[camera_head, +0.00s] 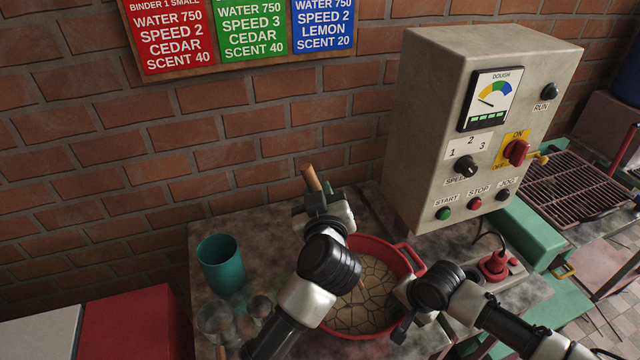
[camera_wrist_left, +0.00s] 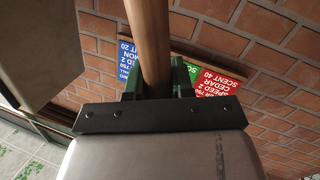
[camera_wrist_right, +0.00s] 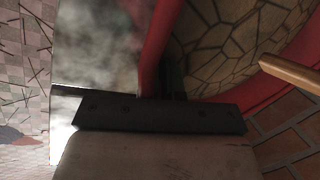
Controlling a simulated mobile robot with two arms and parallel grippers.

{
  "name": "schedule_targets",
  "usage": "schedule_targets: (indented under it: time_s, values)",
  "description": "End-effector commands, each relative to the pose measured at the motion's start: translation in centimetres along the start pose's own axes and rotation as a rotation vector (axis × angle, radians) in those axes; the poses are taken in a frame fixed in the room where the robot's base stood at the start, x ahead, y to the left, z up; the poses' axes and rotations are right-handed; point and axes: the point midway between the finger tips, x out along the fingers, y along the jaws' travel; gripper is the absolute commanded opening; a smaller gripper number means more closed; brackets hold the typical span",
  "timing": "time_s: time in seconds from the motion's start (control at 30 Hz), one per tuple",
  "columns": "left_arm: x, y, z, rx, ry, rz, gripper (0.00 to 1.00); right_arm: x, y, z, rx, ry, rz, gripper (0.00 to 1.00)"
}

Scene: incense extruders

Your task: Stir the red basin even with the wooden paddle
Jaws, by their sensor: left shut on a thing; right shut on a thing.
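The red basin (camera_head: 408,258) stands on the worktable and holds a tan mass with a dark, cracked-looking pattern (camera_head: 372,310). The mass also shows in the right wrist view (camera_wrist_right: 215,40). My left gripper (camera_head: 322,200) is shut on the wooden paddle's shaft (camera_head: 311,177), above the basin's far left side. The shaft fills the top middle of the left wrist view (camera_wrist_left: 150,45). The paddle's lower part reaches into the basin; its end is hard to make out. My right gripper (camera_head: 405,300) is shut on the basin's right rim or handle, seen red between its fingers (camera_wrist_right: 158,50).
A teal cup (camera_head: 221,264) and clear glasses (camera_head: 215,320) stand left of the basin. A grey control box (camera_head: 440,130) is behind right. A red plug or switch (camera_head: 495,266) lies right of my right gripper. Recipe signs (camera_head: 250,30) hang on the brick wall.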

Motion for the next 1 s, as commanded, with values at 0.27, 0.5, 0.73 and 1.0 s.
schedule_targets:
  time_s: [0.27,0.5,0.73,1.0]
  values:
    - [0.3,-0.9,2.4,0.003,-0.001,-0.002,0.00,0.0,0.1,-0.2,0.003,0.003,0.005,0.00]
    - [0.5,-1.6,4.4,0.002,-0.001,-0.002,0.00,0.0,0.1,-0.1,0.003,0.003,0.005,0.00]
    - [0.6,-2.0,5.8,0.000,-0.001,-0.001,0.00,0.0,0.1,-0.1,0.003,0.003,0.005,0.00]
    - [0.7,-2.2,6.2,0.000,0.001,0.000,0.00,0.0,0.1,-0.1,0.003,0.003,0.005,0.00]
